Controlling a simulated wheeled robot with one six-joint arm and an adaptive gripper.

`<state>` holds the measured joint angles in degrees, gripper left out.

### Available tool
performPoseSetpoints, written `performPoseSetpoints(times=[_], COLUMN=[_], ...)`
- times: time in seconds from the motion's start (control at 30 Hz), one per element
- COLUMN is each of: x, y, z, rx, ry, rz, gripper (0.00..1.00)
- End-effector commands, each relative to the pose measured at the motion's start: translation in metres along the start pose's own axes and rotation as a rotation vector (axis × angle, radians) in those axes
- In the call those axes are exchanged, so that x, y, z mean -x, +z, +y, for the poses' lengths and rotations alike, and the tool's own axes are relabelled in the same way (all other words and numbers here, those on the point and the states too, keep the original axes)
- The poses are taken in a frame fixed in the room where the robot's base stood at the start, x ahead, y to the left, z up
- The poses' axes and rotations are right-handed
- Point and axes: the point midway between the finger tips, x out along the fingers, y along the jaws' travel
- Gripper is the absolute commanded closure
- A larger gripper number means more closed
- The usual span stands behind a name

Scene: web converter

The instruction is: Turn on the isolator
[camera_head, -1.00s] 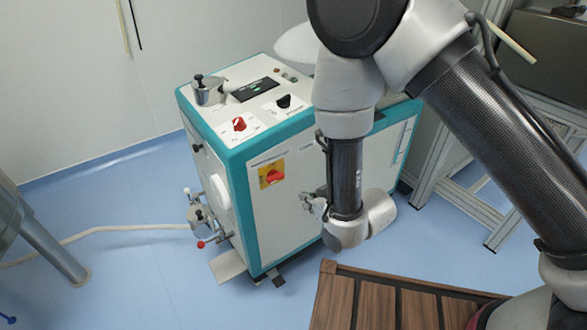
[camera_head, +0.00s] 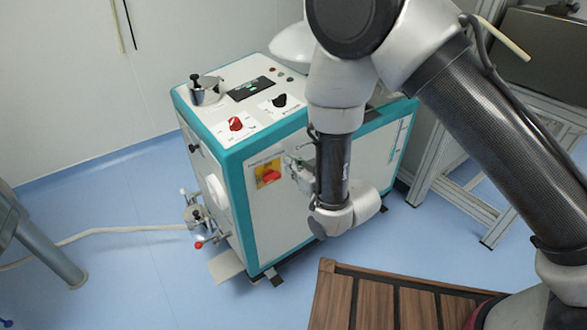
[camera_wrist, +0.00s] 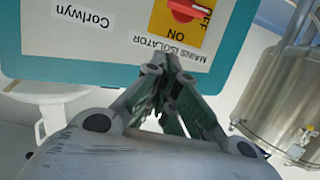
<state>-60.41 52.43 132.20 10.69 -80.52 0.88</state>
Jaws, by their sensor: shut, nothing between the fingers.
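The mains isolator is a red rotary knob (camera_head: 271,174) on a yellow plate (camera_head: 262,182) on the white front panel of the teal-edged machine. In the wrist view, the red knob (camera_wrist: 187,8) is cut by the top edge and lies roughly sideways, near partly visible "FF" lettering. The yellow plate (camera_wrist: 165,21) reads "ON" upside down, with a "MAINS ISOLATOR" label below it. My gripper (camera_head: 294,164) is just right of the plate; in the wrist view my gripper (camera_wrist: 163,62) has its fingertips together and empty, below the label. They appear apart from the knob.
The machine (camera_head: 285,220) has another red knob (camera_head: 236,124) and a black knob (camera_head: 280,100) on top. A valve with a red-tipped lever (camera_head: 198,245) and a hose (camera_head: 120,231) are at its left. A slatted wooden surface (camera_head: 385,303) lies in front.

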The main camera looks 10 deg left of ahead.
Motion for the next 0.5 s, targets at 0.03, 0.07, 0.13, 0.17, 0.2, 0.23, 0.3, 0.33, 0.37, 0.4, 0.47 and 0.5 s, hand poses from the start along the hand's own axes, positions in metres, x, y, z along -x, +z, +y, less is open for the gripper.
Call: performPoseSetpoints(times=[0.03, 0.07, 0.13, 0.17, 0.2, 0.23, 0.3, 0.33, 0.37, 0.4, 0.47, 0.5], x=[-0.011, -0.018, -0.034, -0.04, -0.049, -0.055, -0.069, -0.07, -0.07, -0.071, -0.073, -0.075], y=[-0.001, -0.001, 0.0, 0.0, 0.0, 0.0, 0.0, 0.006, 0.013, 0.019, 0.025, 0.029], z=[0.0, 0.0, 0.001, 0.001, 0.001, 0.001, 0.001, 0.0, 0.0, 0.0, 0.0, 0.0], rx=[-0.001, -0.001, -0.002, -0.001, -0.001, -0.001, 0.0, 0.001, 0.001, 0.001, 0.001, 0.0], ry=[0.001, 0.001, 0.002, 0.002, 0.002, 0.002, 0.001, 0.001, 0.0, 0.001, 0.0, 0.0], rz=[0.003, 0.003, 0.002, 0.002, 0.002, 0.002, 0.001, -0.003, -0.005, -0.005, -0.002, -0.002], gripper=[1.0, 1.0, 1.0, 1.0, 1.0, 1.0, 1.0, 1.0, 1.0, 1.0, 1.0, 1.0])
